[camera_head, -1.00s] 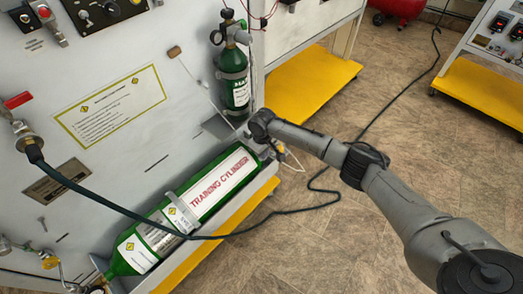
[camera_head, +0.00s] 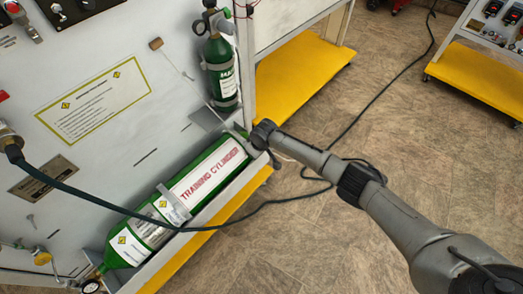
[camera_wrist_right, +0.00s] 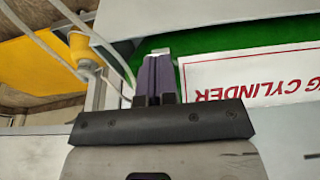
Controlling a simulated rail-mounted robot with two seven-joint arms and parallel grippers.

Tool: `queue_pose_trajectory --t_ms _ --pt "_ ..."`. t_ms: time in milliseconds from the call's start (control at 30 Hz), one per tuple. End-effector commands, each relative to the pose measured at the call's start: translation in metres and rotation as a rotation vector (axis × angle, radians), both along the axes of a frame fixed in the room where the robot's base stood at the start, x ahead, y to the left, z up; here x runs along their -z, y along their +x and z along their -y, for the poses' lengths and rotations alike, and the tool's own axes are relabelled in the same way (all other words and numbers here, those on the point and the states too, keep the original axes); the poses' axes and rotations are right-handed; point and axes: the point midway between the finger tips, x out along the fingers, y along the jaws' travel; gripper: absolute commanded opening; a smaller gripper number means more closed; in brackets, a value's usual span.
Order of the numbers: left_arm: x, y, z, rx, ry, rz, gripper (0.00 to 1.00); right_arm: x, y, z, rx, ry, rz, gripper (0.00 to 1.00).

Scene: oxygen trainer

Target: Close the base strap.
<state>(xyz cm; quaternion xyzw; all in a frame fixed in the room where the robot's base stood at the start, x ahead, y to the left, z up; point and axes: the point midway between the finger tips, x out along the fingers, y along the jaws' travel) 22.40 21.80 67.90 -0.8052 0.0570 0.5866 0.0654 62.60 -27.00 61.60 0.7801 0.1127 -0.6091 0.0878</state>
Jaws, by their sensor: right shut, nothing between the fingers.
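The green training cylinder (camera_head: 205,180) lies in a tray along the base of the white panel. A grey strap (camera_head: 173,204) goes round its middle. In the right wrist view, pale curved bands (camera_wrist_right: 108,45) stand beside the cylinder's green end, by a yellow-topped fitting (camera_wrist_right: 84,50); I cannot tell for certain whether they are the base strap. My right gripper (camera_wrist_right: 155,68) is shut and empty, its dark fingers in front of the cylinder's green body, just right of the bands. Whether it touches the cylinder is unclear. My left gripper is not in view.
A smaller green cylinder (camera_head: 220,70) stands upright in clamps on the panel. A dark hose (camera_head: 110,212) crosses the training cylinder and runs over the floor. Yellow platforms (camera_head: 300,75) stand at the back and right (camera_head: 475,80).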

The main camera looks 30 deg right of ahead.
Motion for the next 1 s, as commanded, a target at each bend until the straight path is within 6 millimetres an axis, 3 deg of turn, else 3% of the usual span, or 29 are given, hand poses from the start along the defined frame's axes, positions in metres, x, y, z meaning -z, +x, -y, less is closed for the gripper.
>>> queue_pose_trajectory --t_ms 167,333,533,800,1000 --pt "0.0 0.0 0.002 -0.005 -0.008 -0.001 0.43 0.004 -0.002 0.001 0.0 -0.003 -0.003 0.0" --pt "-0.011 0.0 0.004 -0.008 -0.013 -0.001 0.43 -0.009 0.002 0.002 0.006 -0.003 -0.003 0.0" --pt "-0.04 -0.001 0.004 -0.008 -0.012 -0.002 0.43 -0.044 0.012 0.006 0.017 -0.001 -0.002 0.0" --pt "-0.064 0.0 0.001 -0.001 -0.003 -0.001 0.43 -0.094 -0.001 0.009 0.014 -0.002 0.0 0.0" --pt "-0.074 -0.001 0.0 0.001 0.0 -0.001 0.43 -0.118 -0.007 0.011 0.015 -0.001 -0.002 0.0"
